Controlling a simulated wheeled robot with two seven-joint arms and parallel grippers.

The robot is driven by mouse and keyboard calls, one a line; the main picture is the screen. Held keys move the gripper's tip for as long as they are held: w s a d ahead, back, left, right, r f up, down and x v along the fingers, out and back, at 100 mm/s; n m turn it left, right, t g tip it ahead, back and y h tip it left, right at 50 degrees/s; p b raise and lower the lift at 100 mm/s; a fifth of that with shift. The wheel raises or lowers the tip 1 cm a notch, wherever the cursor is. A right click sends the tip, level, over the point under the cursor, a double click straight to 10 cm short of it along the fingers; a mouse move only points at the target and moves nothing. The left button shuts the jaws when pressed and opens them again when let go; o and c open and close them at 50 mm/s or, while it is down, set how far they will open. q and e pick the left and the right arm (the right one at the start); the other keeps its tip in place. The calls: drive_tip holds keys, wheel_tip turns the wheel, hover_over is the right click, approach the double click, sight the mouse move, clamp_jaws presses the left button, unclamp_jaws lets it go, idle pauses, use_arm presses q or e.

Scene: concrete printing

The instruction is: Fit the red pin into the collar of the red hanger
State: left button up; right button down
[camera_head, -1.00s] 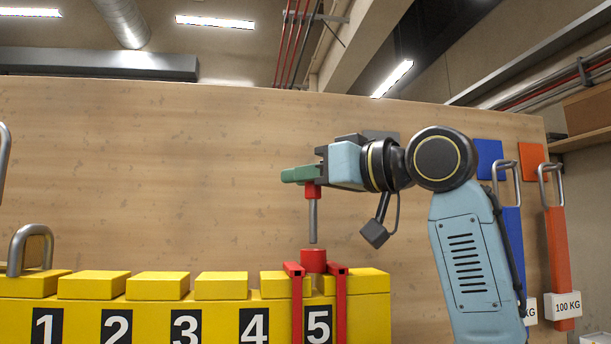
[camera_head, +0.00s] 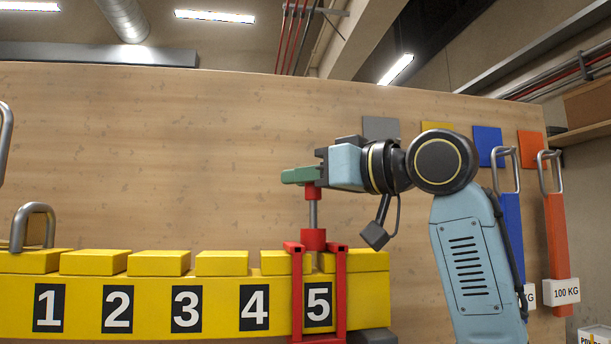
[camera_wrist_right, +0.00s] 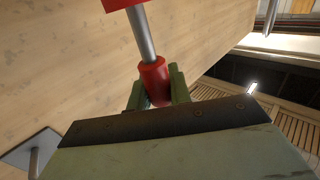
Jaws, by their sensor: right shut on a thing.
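The red pin has a red head (camera_head: 313,192) and a grey shaft (camera_head: 313,214), and hangs upright. My right gripper (camera_head: 300,176) has green fingers and is shut on the head, which also shows between the fingers in the right wrist view (camera_wrist_right: 155,82). In the right wrist view the shaft (camera_wrist_right: 141,36) runs to the red collar (camera_wrist_right: 122,3). My left gripper is out of view.
The yellow beam (camera_head: 220,318) has raised blocks and numbered plates 1 to 5. A metal shackle (camera_head: 33,215) stands at its left end. A wooden panel (camera_head: 180,150) is behind. Blue (camera_head: 511,230) and orange (camera_head: 557,240) hanging weights are at right.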

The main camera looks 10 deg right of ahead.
sight(320, 198)
drive_tip(key=shift+f+b, duration=1.1)
drive_tip(key=shift+f, duration=0.5)
drive_tip(key=c, duration=1.2)
unclamp_jaws()
drive_tip(key=shift+s+d, duration=0.1)
drive_tip(key=b+v, duration=0.3)
drive_tip(key=v, duration=1)
drive_tip(key=shift+b, duration=0.3)
